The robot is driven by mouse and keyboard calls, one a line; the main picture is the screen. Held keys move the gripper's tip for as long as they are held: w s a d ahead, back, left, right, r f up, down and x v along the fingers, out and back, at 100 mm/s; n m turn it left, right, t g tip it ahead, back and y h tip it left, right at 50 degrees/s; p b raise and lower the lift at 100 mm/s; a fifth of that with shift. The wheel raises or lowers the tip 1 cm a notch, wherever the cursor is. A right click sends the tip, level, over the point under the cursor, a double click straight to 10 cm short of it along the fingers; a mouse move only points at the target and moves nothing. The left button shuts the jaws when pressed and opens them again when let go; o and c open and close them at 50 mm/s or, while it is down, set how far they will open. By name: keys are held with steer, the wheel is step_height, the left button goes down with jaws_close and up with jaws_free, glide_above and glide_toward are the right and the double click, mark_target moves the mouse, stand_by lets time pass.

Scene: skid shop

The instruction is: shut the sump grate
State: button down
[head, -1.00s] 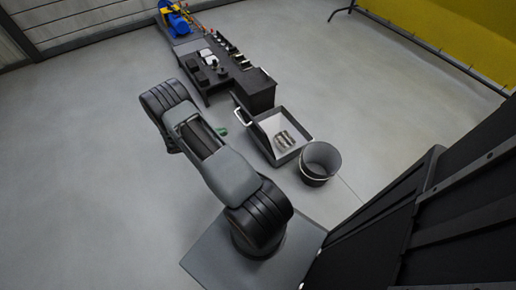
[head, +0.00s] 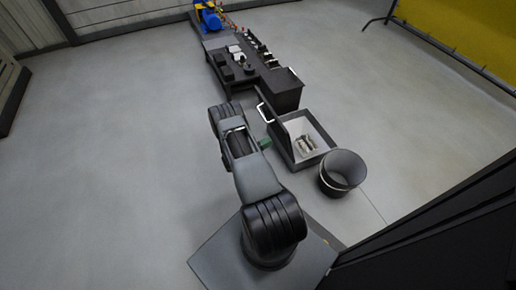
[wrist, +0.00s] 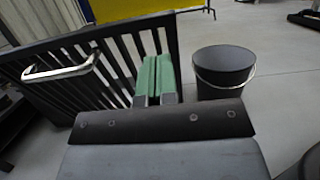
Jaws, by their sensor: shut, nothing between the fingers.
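The sump grate (head: 278,130) is a dark slatted panel standing raised on the left side of the open sump (head: 327,150). The grate also fills the left of the wrist view (wrist: 110,62), with its pale bar handle (wrist: 62,66) on the face towards me. The handle shows in the head view (head: 264,113) at the grate's upper edge. My gripper (wrist: 155,80) has green fingers, shut together and empty, in front of the grate near its right edge in the wrist view. In the head view my gripper (head: 265,143) is just left of the grate. I cannot tell whether they touch.
A dark bucket (head: 342,172) stands right of the sump, and also shows in the wrist view (wrist: 224,72). Grey metallic items (head: 307,143) lie in the sump. A dark bench (head: 284,90) with parts stands behind. The floor at left is clear.

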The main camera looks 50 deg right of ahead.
mark_target(285, 133)
steer(key=shift+b+x, duration=0.6)
steer(key=shift+x, duration=2.45)
